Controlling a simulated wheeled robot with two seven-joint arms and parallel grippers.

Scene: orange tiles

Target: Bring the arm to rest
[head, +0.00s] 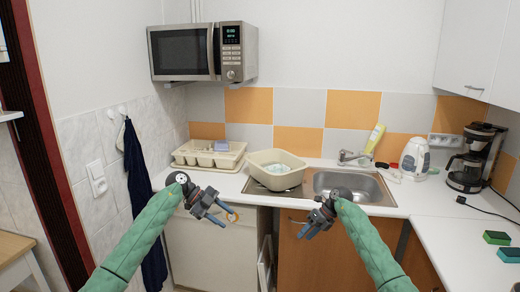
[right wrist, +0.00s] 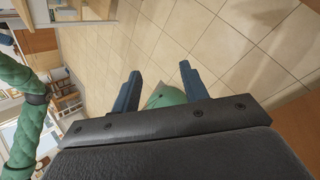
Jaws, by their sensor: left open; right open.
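My left gripper (head: 223,218) is in front of the lower cabinets at the left, below the counter edge. It is open and empty. My right gripper (head: 305,231) is in front of the orange-brown cabinet doors below the sink, also open and empty. In the right wrist view its two blue fingers (right wrist: 157,92) stand apart above the tiled floor (right wrist: 210,45). A green rounded shape shows between and beyond the fingers there; it looks like part of my own body. Both green arms reach in from the bottom of the head view.
The white counter (head: 225,186) bears a beige basin (head: 262,159), a cutlery tray (head: 232,160), a steel sink (head: 368,190), a kettle (head: 414,157) and a coffee maker (head: 478,160). A microwave (head: 180,53) hangs above. A dark cloth (head: 140,200) hangs at left. A wooden table (head: 12,247) stands lower left.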

